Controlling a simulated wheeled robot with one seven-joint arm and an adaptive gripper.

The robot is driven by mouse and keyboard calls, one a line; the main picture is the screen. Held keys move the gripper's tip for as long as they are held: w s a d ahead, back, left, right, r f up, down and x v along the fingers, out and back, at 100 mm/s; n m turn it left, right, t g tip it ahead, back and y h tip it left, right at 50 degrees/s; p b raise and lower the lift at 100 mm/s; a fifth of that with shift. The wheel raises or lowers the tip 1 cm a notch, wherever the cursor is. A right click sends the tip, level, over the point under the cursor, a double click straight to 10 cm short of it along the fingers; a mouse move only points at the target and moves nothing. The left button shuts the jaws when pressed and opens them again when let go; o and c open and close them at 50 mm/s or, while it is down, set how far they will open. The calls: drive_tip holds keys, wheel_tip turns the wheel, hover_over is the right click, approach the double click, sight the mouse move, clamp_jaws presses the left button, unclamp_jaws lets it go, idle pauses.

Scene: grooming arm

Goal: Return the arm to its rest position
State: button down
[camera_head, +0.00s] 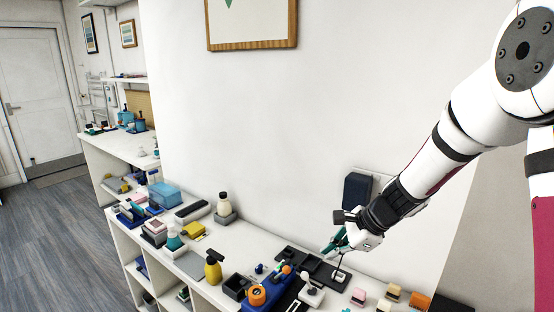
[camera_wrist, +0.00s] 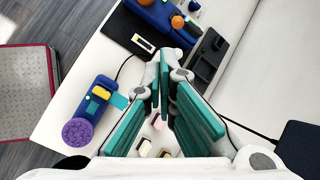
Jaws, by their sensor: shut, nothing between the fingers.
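My arm reaches in from the right in the head view, bent down toward the counter. My gripper (camera_head: 336,242) is over the back part of the white counter (camera_head: 238,237), near the wall. In the wrist view its teal-padded fingers (camera_wrist: 164,78) come together at the far end, and no object is held between them. Whether the fingertips touch anything on the counter cannot be told. No marker of a rest position shows.
Below the gripper lie a blue holder with orange knobs (camera_head: 257,295) and a black tray (camera_head: 306,263). A yellow spray bottle (camera_head: 213,269) stands left. A dark box (camera_head: 356,189) is by the wall. A purple-headed blue tool (camera_wrist: 78,131) lies near the counter edge.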

drive_tip(key=s+r+n, duration=0.6)
drive_tip(key=s+r, duration=0.2)
drive_tip(key=r, duration=0.1)
drive_tip(key=s+d+r+n+h, duration=0.1)
drive_tip(key=s+r+n+h, duration=0.1)
drive_tip(key=s+n, duration=0.2)
drive_tip(key=s+d+r+n+t+h, duration=0.1)
drive_tip(key=s+d+r+n, duration=0.1)
drive_tip(key=s, duration=0.8)
drive_tip(key=s+d+r+n+h, duration=0.2)
drive_tip(key=s+r+n, duration=0.2)
drive_tip(key=s, duration=0.3)
drive_tip(key=shift+s+n+h, duration=0.3)
drive_tip(key=shift+s+n, duration=0.05)
drive_tip(key=shift+n, duration=0.55)
drive_tip(key=shift+d, duration=0.1)
